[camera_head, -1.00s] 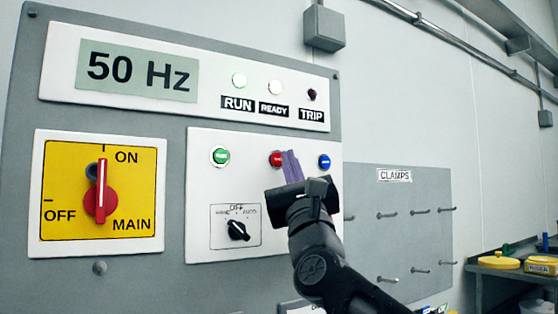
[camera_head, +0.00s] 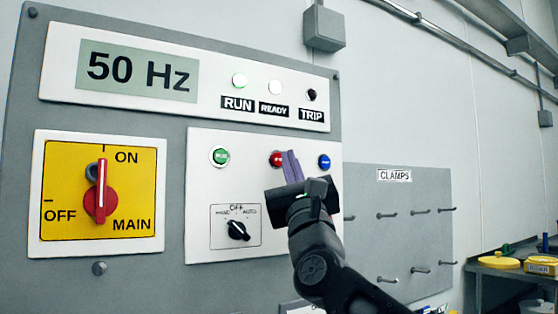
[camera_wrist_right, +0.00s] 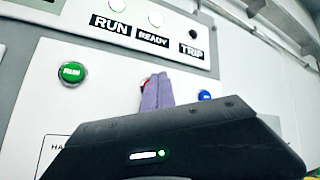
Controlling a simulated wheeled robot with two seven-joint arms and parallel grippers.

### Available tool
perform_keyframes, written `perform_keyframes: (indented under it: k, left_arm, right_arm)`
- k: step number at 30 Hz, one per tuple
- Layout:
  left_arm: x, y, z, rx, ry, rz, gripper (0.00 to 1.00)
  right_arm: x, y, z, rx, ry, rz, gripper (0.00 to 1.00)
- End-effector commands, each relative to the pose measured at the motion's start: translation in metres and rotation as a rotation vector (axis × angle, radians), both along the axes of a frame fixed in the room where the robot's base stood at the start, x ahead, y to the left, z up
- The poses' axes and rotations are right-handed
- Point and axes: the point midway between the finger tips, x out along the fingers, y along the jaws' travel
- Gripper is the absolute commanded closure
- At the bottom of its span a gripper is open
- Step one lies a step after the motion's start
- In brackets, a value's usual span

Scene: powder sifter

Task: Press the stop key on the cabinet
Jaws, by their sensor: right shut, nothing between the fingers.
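The red stop key (camera_head: 277,159) sits on the white lower panel of the cabinet (camera_head: 20,150), between the green run key (camera_head: 220,156) and the blue key (camera_head: 324,162). My right gripper (camera_head: 291,166) is shut and empty, with its purple fingertips in front of the red key's right part. In the right wrist view the closed fingers (camera_wrist_right: 157,92) cover most of the red key, leaving a thin red edge at their left. Whether the tips touch the key cannot be told. The RUN lamp (camera_head: 239,80) and READY lamp (camera_head: 275,87) look lit; the TRIP lamp (camera_head: 311,95) is dark. My left gripper is out of view.
The display (camera_head: 137,71) reads 50 Hz. The yellow main switch (camera_head: 100,197) has its red handle toward ON. A black selector knob (camera_head: 238,230) sits below the keys. A pegged CLAMPS board (camera_head: 395,240) is to the right, with a bench (camera_head: 510,270) beyond.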

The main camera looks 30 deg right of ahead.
Motion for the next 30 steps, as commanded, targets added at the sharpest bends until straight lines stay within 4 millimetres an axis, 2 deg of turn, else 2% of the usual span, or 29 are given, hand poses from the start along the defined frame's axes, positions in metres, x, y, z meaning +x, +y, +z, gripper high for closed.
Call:
perform_keyframes:
  k: [19,30]
  left_arm:
    - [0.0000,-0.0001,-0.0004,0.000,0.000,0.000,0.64]
    - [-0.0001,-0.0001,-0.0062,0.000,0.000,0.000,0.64]
  right_arm:
    - [0.0004,0.0001,-0.0002,0.000,0.000,0.000,1.00]
    - [0.0085,-0.0002,0.0000,0.000,0.000,0.000,1.00]
